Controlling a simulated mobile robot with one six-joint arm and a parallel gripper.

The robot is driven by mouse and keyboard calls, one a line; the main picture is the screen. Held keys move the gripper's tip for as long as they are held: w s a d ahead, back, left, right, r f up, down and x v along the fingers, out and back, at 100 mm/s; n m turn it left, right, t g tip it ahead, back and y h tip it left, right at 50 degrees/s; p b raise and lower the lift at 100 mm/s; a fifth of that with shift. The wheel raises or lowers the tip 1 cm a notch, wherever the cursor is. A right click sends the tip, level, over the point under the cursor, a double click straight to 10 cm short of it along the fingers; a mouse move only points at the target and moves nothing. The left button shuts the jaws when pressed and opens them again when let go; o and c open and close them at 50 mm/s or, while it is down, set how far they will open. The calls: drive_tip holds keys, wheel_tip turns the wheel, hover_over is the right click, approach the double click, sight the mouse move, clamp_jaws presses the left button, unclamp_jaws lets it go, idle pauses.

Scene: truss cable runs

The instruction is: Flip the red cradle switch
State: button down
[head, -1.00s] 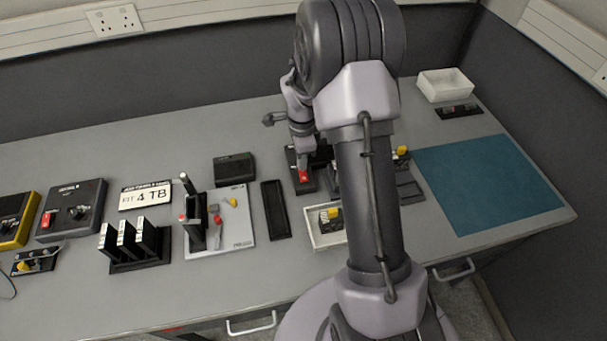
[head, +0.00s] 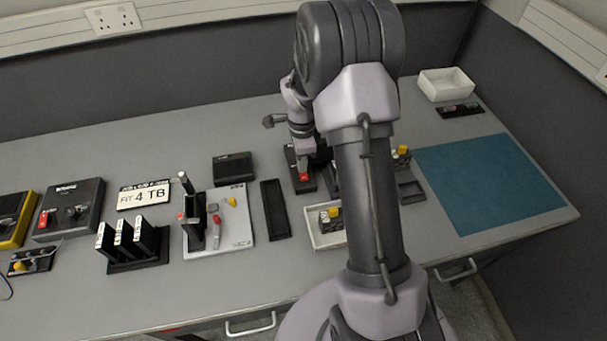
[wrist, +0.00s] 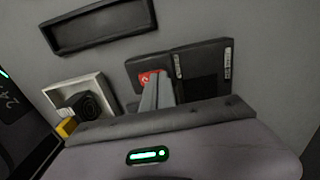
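The red switch (head: 304,177) sits at the near end of a black cradle (head: 308,187) in the middle of the table. In the wrist view, the red switch (wrist: 148,77) shows at the left end of the dark cradle (wrist: 183,67), beside a darker recessed part. My gripper (wrist: 154,92) has its fingers together, with nothing seen between them. The fingertips are right at the red switch and cover part of it. Whether they touch it, and which way the switch is set, I cannot tell. In the head view, my gripper (head: 304,165) is just above and behind the switch.
A white tray (head: 313,243) with a yellow-topped dark part stands in front. An empty black tray (head: 275,210) lies left of the cradle. Other dark holders stand partly behind my arm. A teal mat (head: 490,183) lies clear at right.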

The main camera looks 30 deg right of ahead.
drive_tip(key=shift+f, duration=0.2)
drive_tip(key=shift+r, duration=0.1)
wheel_tip(320, 180, up, 7)
drive_tip(key=p, duration=0.4)
idle(0.4)
drive_tip(key=s+a+r+n+t, duration=0.1)
drive_tip(key=s+a+r+n, duration=0.15)
drive_tip(key=r, duration=0.25)
drive_tip(key=s+a+r+n+t+b, duration=0.1)
drive_tip(key=s+a+r+n, duration=0.1)
drive_tip(key=a+r, duration=0.25)
drive_tip(key=s+a+r+n+t, duration=0.1)
drive_tip(key=s+a+r+n, duration=0.15)
drive_tip(key=r, duration=0.35)
drive_tip(key=s+a+r+n+t+y, duration=0.1)
drive_tip(key=s+a+n, duration=0.3)
drive_tip(key=s, duration=0.4)
drive_tip(key=s+a+r+n+t+y+b, duration=0.1)
drive_tip(key=s+a+r+n, duration=0.3)
drive_tip(key=s, duration=0.4)
drive_tip(key=shift+s+a+n+t, duration=0.15)
drive_tip(key=shift+a+n+t, duration=0.2)
drive_tip(key=shift+n, duration=0.55)
